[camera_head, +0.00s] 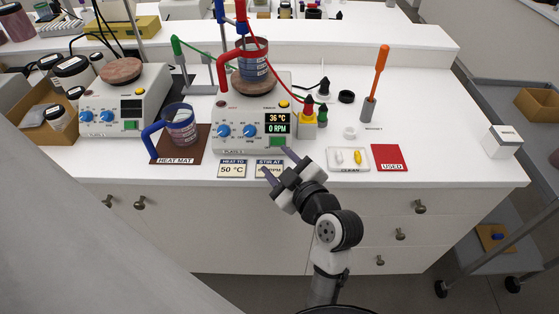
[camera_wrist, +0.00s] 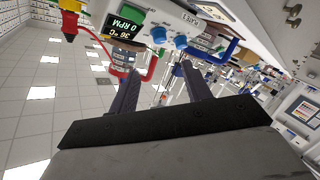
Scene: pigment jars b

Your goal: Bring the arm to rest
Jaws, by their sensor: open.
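My gripper (camera_head: 277,165) is open and empty, in front of the right hot plate at the bench's front edge, near the "STIR AT" card (camera_head: 269,168), which it partly covers. In the wrist view my gripper (camera_wrist: 158,80) shows two dark fingers spread apart with nothing between them. The right hot plate (camera_head: 237,131) reads 36 °C and 0 RPM; its display also shows in the wrist view (camera_wrist: 125,24). A beaker with a red handle and blue-grey contents (camera_head: 254,62) stands on its plate. My arm reaches up from the bottom of the head view.
A blue-handled beaker (camera_head: 181,126) stands on the brown heat mat (camera_head: 176,158). A left hot plate (camera_head: 125,110) is beside it. To the right are the clean tray (camera_head: 348,167), red used mat (camera_head: 390,158), dropper bottles (camera_head: 308,112) and an orange-handled tool (camera_head: 380,62). The bench's right end is mostly clear.

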